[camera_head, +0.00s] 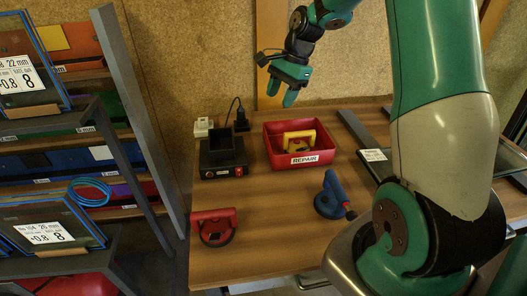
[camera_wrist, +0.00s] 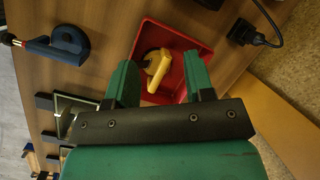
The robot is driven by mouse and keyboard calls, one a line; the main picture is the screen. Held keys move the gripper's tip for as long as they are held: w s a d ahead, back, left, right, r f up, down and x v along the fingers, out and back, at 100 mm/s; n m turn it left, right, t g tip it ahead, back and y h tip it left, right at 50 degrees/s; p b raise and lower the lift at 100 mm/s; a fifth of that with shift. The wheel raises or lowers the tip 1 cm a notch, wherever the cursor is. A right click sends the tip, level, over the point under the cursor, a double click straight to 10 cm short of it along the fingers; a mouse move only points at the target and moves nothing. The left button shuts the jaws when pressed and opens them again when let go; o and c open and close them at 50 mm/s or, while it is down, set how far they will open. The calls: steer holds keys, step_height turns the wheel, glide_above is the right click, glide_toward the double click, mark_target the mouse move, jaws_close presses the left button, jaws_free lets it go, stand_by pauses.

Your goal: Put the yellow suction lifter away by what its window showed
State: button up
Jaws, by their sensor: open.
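The yellow suction lifter (camera_head: 299,139) lies inside the red tray labelled REPAIR (camera_head: 272,152) on the wooden table. In the wrist view the yellow lifter (camera_wrist: 157,68) shows in the red tray (camera_wrist: 205,45), beyond and between my fingers. My gripper (camera_head: 288,97) is above the tray, open and empty, with a gap between it and the lifter. In the wrist view both green fingers of my gripper (camera_wrist: 164,85) are spread apart. The lifter's window cannot be made out in either view.
A red lifter (camera_head: 213,225) stands at the table's front left and a blue lifter (camera_head: 331,196) right of centre. A black device (camera_head: 222,155) with a red switch sits left of the tray. Racks with framed panels (camera_head: 48,225) stand at left. The front middle of the table is clear.

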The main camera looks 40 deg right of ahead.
steer(key=s+a+r+n, duration=0.3)
steer(key=s+a+n, duration=0.15)
steer(key=a, duration=0.35)
steer(key=s+a+r+n, duration=0.3)
steer(key=a+n, duration=0.2)
steer(key=a, duration=0.3)
steer(key=s+a+r+n, duration=0.1)
steer(key=s+a+n, duration=0.4)
steer(key=s+n, duration=0.2)
steer(key=s+a+n+g, duration=0.1)
steer(key=s+a+n, duration=0.5)
steer(key=s, duration=0.5)
steer(key=shift+s+r+n+y, duration=0.35)
steer(key=shift+y, duration=0.05)
